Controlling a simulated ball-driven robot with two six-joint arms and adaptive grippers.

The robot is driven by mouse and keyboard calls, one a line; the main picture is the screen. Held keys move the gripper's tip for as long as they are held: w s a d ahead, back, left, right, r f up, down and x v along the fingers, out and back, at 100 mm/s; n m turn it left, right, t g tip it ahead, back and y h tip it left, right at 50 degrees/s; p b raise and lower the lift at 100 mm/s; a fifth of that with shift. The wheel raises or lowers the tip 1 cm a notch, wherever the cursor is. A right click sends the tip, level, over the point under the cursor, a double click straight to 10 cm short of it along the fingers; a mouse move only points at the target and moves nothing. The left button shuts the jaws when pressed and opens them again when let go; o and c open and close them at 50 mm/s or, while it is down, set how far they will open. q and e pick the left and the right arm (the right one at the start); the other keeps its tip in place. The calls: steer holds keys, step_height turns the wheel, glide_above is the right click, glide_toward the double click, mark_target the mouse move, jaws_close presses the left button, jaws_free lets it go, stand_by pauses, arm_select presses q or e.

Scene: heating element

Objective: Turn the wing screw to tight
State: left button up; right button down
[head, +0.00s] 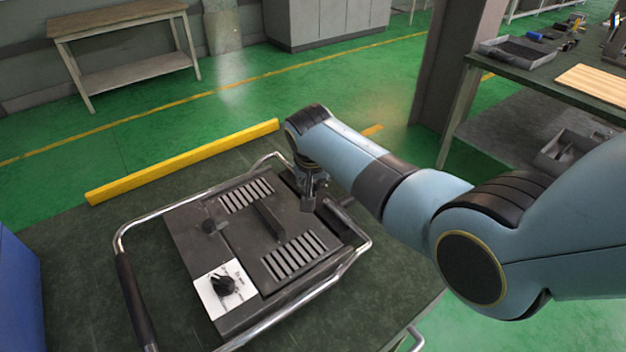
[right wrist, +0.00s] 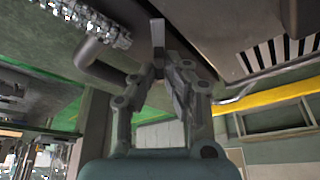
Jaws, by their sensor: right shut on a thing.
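The heating element (head: 235,260) is a dark flat box with slotted vents, set in a silver tube frame on the table. My right gripper (head: 308,203) reaches down to the box's far right edge. In the right wrist view its fingers (right wrist: 160,72) are closed on a small dark upright piece, which looks like the wing screw (right wrist: 158,34). The fingers cover much of it, so how tight it sits cannot be told. In the head view the gripper hides the screw. My left gripper is not in view.
The silver frame (head: 122,238) rings the box. A yellow bar (head: 185,162) lies beyond.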

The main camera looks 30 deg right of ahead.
steer(key=shift+m+g+h, duration=0.3)
steer(key=shift+m, duration=0.7)
steer(key=m+b, duration=0.1)
steer(key=m, duration=0.1)
steer(key=shift+f+m+g+h, duration=0.1)
steer(key=shift+m+g+h, duration=0.2)
steer(key=shift+g+h, duration=0.1)
steer(key=m+g+b, duration=0.1)
steer(key=m, duration=0.1)
steer(key=m+g+b, duration=0.1)
steer(key=m+b, duration=0.1)
steer(key=m, duration=0.1)
steer(key=shift+s+d+h, duration=0.1)
steer(key=shift+h, duration=0.3)
steer(key=shift+m, duration=0.3)
steer(key=c, duration=1.4)
jaws_free()
steer(key=v, duration=1.2)
